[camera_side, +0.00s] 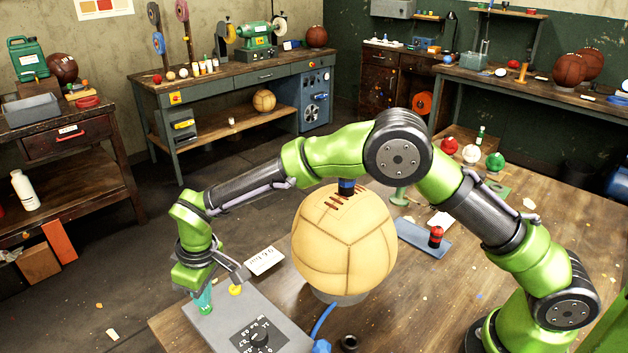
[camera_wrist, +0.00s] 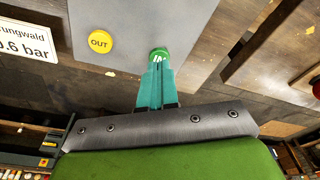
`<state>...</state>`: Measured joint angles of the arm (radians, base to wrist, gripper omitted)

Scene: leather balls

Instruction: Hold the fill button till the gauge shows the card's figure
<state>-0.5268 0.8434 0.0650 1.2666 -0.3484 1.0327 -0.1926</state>
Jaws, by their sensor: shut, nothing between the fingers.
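My gripper (camera_side: 205,300) is shut and empty, its teal fingers pointing down at the left end of the grey panel (camera_side: 293,335). In the wrist view the fingertips (camera_wrist: 157,66) overlap the near edge of the green button (camera_wrist: 158,52); I cannot tell whether it is pressed. The yellow OUT button (camera_wrist: 99,42) lies beside it and also shows in the side view (camera_side: 235,290). The white card (camera_wrist: 26,42) reads 0.6 bar. A dark scale plate (camera_side: 258,338) with figures is on the panel; no gauge reading is legible. The tan ball (camera_side: 345,245) stands behind the panel.
A blue hose (camera_side: 323,320) runs between panel and ball. A dark blue fitting (camera_side: 346,187) sits on the ball, under my arm. A blue tray (camera_side: 425,238) with a red-and-black piece (camera_side: 435,237) lies to the right. Red, white and green balls stand farther back.

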